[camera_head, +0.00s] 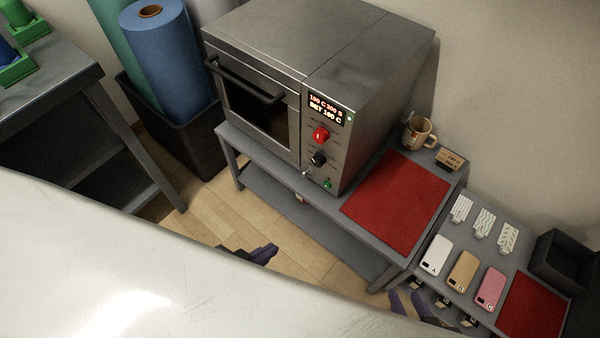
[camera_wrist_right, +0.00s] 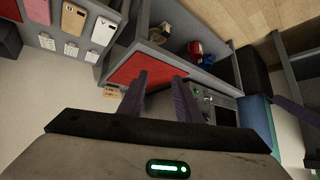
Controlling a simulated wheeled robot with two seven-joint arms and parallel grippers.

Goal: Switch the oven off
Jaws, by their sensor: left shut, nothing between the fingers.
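The grey metal oven (camera_head: 320,60) stands on a bench in the head view, its door shut. Its display (camera_head: 325,108) is lit with red and pale text. Below it are a red knob (camera_head: 320,135), a black knob (camera_head: 318,158), a small metal toggle (camera_head: 307,172) and a green light or button (camera_head: 327,184). Part of the oven also shows in the right wrist view (camera_wrist_right: 226,112). My left gripper (camera_head: 268,252) is shut and empty, in front of and below the oven. My right gripper (camera_head: 411,304) is open and empty, to the lower right, apart from the oven.
A red mat (camera_head: 398,203) lies right of the oven, with a mug (camera_head: 418,133) and a small sign (camera_head: 451,159) behind it. Phone cases (camera_head: 463,271) lie on a lower-right table near a dark bin (camera_head: 563,262). A blue roll (camera_head: 170,55) stands left of the oven.

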